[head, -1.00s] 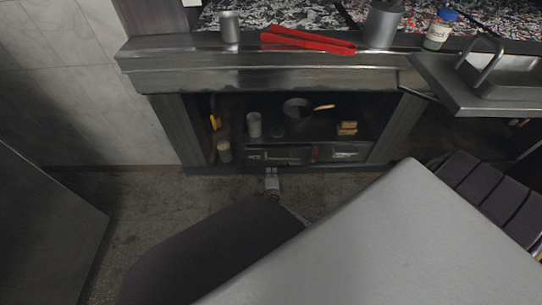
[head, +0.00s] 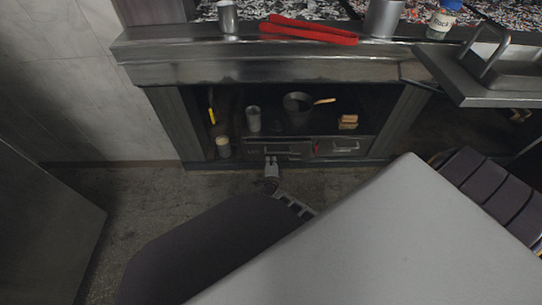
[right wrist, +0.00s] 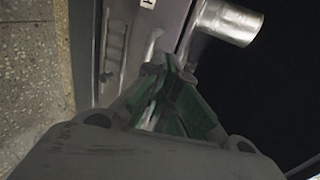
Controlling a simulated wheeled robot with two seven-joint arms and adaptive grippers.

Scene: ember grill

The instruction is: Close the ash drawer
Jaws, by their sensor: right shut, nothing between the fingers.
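Two drawer fronts with bar handles sit low in the grill's base in the head view. The left one (head: 295,151), which I take for the ash drawer, is in front of my right gripper. I cannot tell how far it stands out. My right gripper (head: 270,161) is shut and empty, at the left part of that front. In the right wrist view the closed fingertips (right wrist: 167,68) are close to a metal front (right wrist: 131,30) with a bar handle; whether they touch is unclear. My left gripper is out of view.
Above the drawers, the shelf holds a metal cup (head: 253,119), a dark pan (head: 297,104) and a tan block (head: 348,121). A jar (head: 223,147) stands left of the drawers. Red tongs (head: 308,30) lie on the ledge above. The floor (head: 130,205) at left is clear.

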